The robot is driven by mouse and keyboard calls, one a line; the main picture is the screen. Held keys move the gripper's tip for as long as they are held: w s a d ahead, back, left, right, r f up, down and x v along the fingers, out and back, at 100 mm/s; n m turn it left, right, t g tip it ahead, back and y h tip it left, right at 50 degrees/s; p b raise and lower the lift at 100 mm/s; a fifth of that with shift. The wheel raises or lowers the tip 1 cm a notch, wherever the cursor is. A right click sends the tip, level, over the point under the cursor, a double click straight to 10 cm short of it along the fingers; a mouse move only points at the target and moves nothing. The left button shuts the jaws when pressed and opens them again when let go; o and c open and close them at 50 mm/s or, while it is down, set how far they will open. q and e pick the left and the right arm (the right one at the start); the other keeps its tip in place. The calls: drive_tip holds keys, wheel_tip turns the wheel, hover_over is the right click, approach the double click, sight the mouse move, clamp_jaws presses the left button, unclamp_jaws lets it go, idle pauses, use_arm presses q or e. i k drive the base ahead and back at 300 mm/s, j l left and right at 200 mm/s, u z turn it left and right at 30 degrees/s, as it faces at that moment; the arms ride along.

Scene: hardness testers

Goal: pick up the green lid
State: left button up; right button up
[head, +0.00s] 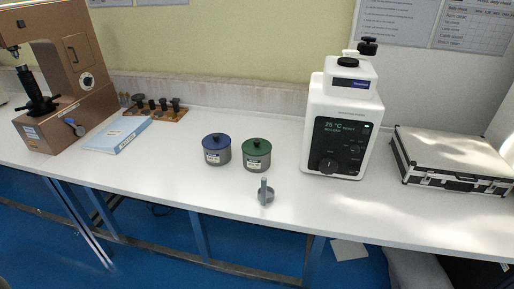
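The green lid (257,146) has a dark knob on top and sits on a grey round pot (257,163) with a white label. The pot stands upright near the middle of the white table. Neither of my grippers shows in the head view, so their state is not visible.
A matching pot with a blue lid (216,140) stands just left of the green-lidded one. A small grey metal piece (266,194) stands in front. A white tester (344,120) is to the right, with a silver case (455,160) beyond. A blue binder (118,135) lies left.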

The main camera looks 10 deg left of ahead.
sight(255, 147)
drive_tip(key=i, duration=1)
